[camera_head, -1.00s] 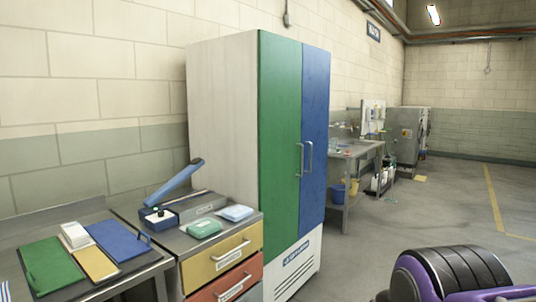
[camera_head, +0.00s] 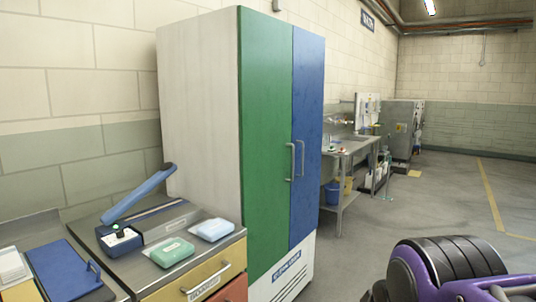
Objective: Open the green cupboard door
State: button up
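The green cupboard door (camera_head: 265,130) is the left door of a tall white cupboard (camera_head: 198,120) in the middle of the head view. It looks shut, flush beside the blue door (camera_head: 307,135). Its upright metal handle (camera_head: 291,162) is near its right edge, close to the blue door's handle (camera_head: 301,158). Part of my arm, purple and black (camera_head: 450,270), shows at the lower right, well to the right of the cupboard and apart from it. My gripper is not in view.
A bench with coloured boards (camera_head: 65,270) is further left. A sink table (camera_head: 345,160) stands beyond. The floor (camera_head: 370,230) right of the cupboard is clear.

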aim_at(266, 41)
jog(key=i+l, duration=0.1)
jog(key=i, duration=0.45)
jog(key=i+l, duration=0.1)
jog(key=i, duration=0.45)
jog(key=l+z, duration=0.05)
